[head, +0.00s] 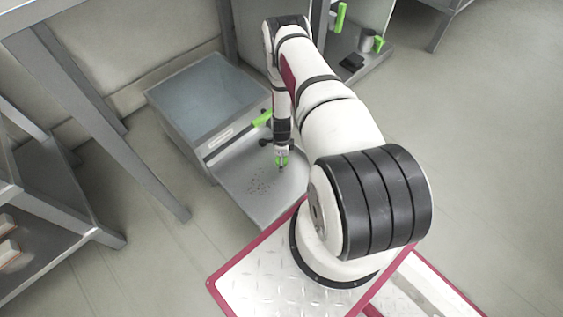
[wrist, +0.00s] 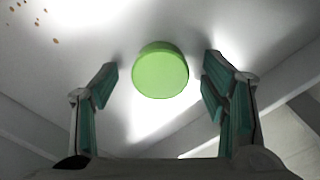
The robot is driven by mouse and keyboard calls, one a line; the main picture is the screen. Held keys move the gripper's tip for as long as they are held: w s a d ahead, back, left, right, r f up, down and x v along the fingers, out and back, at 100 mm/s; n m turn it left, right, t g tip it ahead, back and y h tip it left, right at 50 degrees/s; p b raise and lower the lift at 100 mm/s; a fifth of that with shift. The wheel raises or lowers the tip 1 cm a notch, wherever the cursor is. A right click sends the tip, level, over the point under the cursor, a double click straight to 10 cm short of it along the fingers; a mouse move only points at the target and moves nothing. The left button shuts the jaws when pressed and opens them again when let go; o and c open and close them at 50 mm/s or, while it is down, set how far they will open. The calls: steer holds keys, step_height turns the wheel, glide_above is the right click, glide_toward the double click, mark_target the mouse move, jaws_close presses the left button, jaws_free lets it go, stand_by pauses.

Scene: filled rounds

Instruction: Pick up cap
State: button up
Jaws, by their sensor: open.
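A green round cap (wrist: 161,72) shows in the wrist view on a pale, shiny surface, a little beyond the fingertips and between their lines. My gripper (wrist: 160,82) is open and empty, with one teal-padded finger on each side of the cap and a gap to both. In the head view my gripper (head: 281,160) points down over a grey metal tray surface (head: 232,178). The green at its tip is too small there to tell cap from finger.
Dark specks (head: 262,182) lie on the tray. A shelf with a cup (head: 367,40) and a black object (head: 351,62) is at the back right. A metal table leg (head: 120,140) stands left.

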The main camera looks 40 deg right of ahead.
steer(key=shift+c, duration=0.2)
steer(key=c, duration=1)
steer(key=shift+r, duration=0.1)
steer(key=shift+r+p, duration=0.4)
steer(key=shift+r, duration=0.2)
step_height(320, 180, up, 2)
steer(key=shift+r+p, duration=0.1)
steer(key=shift+p, duration=0.55)
steer(key=s+a+p, duration=0.1)
steer(key=s+a, duration=0.2)
steer(key=a, duration=0.1)
steer(key=s+a+r+p, duration=0.1)
steer(key=s+a+p, duration=0.1)
steer(key=s+a, duration=0.1)
steer(key=s+a+p, duration=0.2)
steer(key=s+a, duration=0.2)
steer(key=a, duration=0.1)
steer(key=shift+a+r, duration=0.25)
